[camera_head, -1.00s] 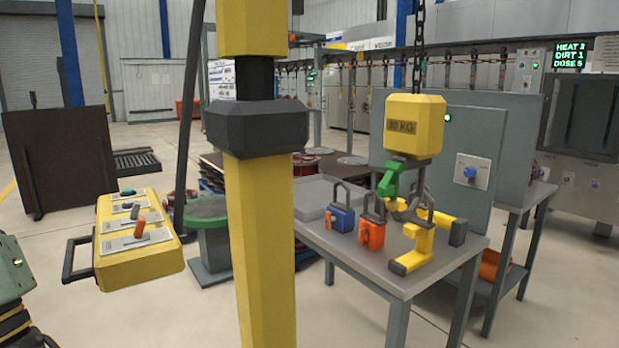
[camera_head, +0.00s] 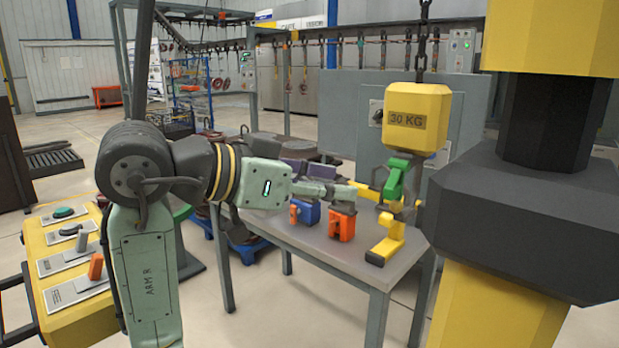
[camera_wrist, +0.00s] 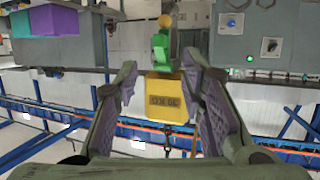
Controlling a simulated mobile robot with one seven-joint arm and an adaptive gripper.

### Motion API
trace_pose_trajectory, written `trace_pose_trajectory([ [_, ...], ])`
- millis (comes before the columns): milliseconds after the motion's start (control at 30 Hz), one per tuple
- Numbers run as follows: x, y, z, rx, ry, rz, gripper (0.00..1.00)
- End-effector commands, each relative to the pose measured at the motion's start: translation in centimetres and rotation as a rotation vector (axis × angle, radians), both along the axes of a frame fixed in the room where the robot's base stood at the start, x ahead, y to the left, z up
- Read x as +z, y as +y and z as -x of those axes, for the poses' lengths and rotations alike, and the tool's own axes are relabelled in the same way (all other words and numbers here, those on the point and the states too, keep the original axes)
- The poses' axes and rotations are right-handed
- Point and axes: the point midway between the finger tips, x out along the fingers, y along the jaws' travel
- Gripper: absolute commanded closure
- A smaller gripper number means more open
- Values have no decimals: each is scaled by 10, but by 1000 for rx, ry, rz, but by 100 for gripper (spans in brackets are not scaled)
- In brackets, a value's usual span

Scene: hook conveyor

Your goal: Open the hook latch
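The green hook latch (camera_head: 396,178) is on the hook hanging under the yellow weight block (camera_head: 416,120), marked 30 KG, on a chain. In the wrist view, which looks upside down, the latch (camera_wrist: 160,46) and the block (camera_wrist: 171,100) appear between the spread fingers of my gripper (camera_wrist: 160,64). The fingers are open and hold nothing. In the head view my gripper (camera_head: 340,191) reaches over the table from the left, and its tips are left of the latch with a visible gap. The dark hook is mostly hidden behind the latch.
A yellow column (camera_head: 500,310) fills the right. A yellow control box (camera_head: 70,260) is at left. A grey cabinet (camera_head: 345,100) stands behind.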

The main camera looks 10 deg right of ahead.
Motion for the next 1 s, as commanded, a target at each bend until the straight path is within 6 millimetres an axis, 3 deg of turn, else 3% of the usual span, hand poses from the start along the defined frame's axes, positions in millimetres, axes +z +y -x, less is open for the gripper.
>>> trace_pose_trajectory([
  [1000, -31, -94, -36, 0, 0, 3, 63],
])
